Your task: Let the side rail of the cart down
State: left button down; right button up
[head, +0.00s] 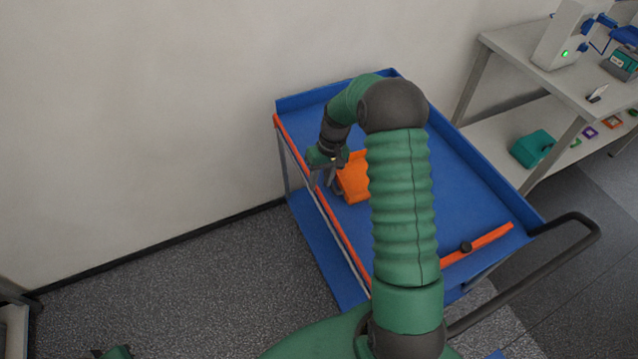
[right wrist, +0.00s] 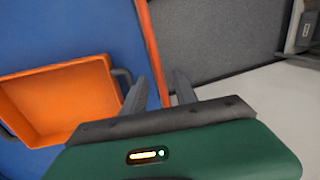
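The blue cart (head: 460,170) stands against the wall. Its orange side rail (head: 335,228) runs along the left edge of the top. My right gripper (head: 325,182) is over this rail, pointing down. In the right wrist view the fingers (right wrist: 169,85) stand apart, with the orange rail (right wrist: 149,40) passing between them; I cannot tell whether they touch it. A second orange bar (head: 485,241) with a black knob (head: 466,247) lies across the cart's near end, partly hidden by my arm. Only a small green part of my left arm shows at the bottom left; its fingers are hidden.
An orange bin (head: 353,186) sits on the cart top close to my right gripper; it shows in the right wrist view (right wrist: 60,98). A black push handle (head: 560,262) sticks out at the near right. A grey shelf table (head: 505,50) stands at right. The floor left of the cart is clear.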

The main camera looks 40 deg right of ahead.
jog(key=shift+w+f, duration=0.2)
jog(key=shift+f, duration=0.4)
jog(key=shift+w+f, duration=0.15)
jog(key=shift+f, duration=0.4)
jog(key=shift+w+d+f, duration=0.1)
jog(key=shift+f, duration=0.1)
jog(key=shift+r, duration=0.15)
jog(key=shift+c, duration=1.1)
jog(key=shift+a, duration=0.25)
grip_shut()
